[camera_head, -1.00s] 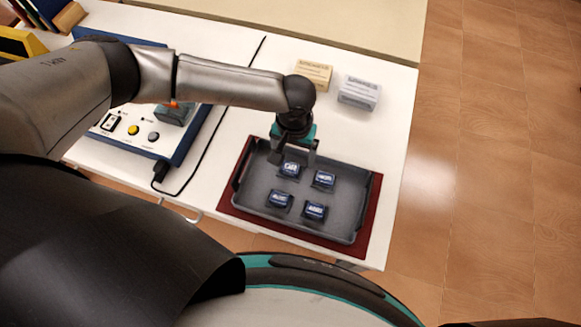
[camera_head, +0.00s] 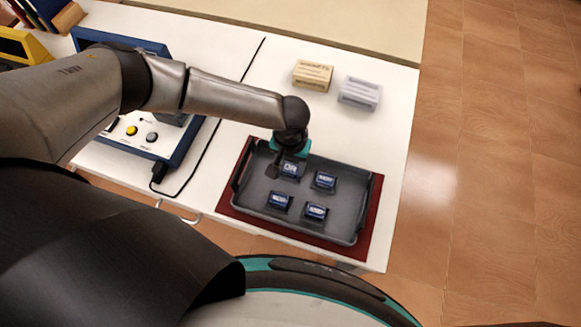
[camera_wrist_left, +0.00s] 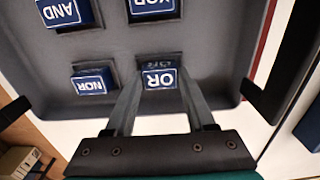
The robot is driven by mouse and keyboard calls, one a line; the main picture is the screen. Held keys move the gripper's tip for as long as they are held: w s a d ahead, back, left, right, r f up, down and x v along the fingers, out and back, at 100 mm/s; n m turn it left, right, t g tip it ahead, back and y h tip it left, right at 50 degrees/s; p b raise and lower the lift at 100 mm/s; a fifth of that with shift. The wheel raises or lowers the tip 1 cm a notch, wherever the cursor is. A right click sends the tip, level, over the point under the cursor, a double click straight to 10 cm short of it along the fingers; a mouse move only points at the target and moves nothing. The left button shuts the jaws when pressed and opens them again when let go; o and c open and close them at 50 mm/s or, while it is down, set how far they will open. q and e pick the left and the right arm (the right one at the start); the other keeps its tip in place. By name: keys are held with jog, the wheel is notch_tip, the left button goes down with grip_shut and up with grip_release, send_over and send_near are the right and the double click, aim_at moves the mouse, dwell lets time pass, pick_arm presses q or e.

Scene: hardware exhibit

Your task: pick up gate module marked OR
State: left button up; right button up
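The OR gate module (camera_head: 290,169) is a small blue block with white lettering at the far left of the grey tray (camera_head: 249,204). It also shows in the left wrist view (camera_wrist_left: 158,79), seated in a dark recess. My left gripper (camera_head: 288,166) points down at it. In the left wrist view its two fingers (camera_wrist_left: 160,84) are apart, one on each side of the OR module; I cannot tell whether they touch it. The NOR module (camera_wrist_left: 92,85), the AND module (camera_wrist_left: 66,12) and the XOR module (camera_wrist_left: 152,6) sit nearby in the tray. My right gripper is not in view.
The tray lies on a dark red mat (camera_head: 372,215) on the white table (camera_head: 395,130). A tan block (camera_head: 312,75) and a grey block (camera_head: 360,92) stand behind it. A blue-framed panel (camera_head: 150,143) with a black cable is to the left.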

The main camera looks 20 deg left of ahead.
pick_arm(q)
grip_shut()
jog(key=shift+r, duration=0.1)
